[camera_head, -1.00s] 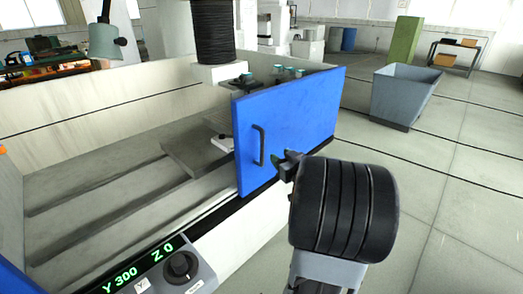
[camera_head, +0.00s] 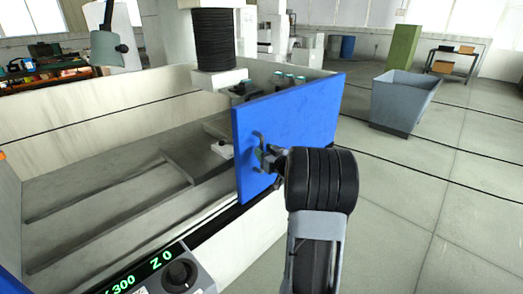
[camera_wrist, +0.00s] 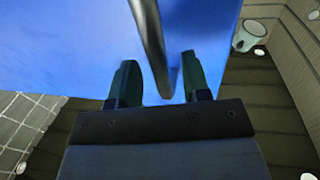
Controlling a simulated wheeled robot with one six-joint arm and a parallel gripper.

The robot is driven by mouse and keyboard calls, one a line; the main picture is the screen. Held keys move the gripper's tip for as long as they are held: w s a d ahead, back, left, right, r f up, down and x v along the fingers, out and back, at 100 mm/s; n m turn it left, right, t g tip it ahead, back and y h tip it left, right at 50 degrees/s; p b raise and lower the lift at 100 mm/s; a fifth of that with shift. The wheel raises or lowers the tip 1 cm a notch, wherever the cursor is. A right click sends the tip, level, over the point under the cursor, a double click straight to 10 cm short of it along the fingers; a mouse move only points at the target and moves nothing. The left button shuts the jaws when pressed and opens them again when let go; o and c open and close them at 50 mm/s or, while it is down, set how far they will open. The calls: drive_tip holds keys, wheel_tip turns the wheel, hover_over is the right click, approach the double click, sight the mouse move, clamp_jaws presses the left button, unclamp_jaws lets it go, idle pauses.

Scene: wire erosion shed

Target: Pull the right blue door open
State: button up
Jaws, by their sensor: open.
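The right blue door (camera_head: 300,125) stands swung out from the machine's front in the head view, with a dark bar handle (camera_head: 259,140) near its left edge. It also fills much of the wrist view (camera_wrist: 70,50). My gripper (camera_head: 266,157) is at the handle. In the wrist view my gripper's two fingers (camera_wrist: 160,82) are apart, and the dark handle bar (camera_wrist: 150,40) runs between them, nearer the right finger. Whether a finger touches the bar is unclear. Part of the handle is hidden behind my gripper in the head view.
A control panel (camera_head: 165,275) with a green readout and a knob is at the front of the machine. The machine's pale tub wall (camera_head: 110,120) is behind. A grey bin (camera_head: 404,95) stands on the floor to the right. Floor (camera_head: 430,190) right of my arm is clear.

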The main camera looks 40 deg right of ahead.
drive_tip(key=shift+w, duration=0.85)
clamp_jaws()
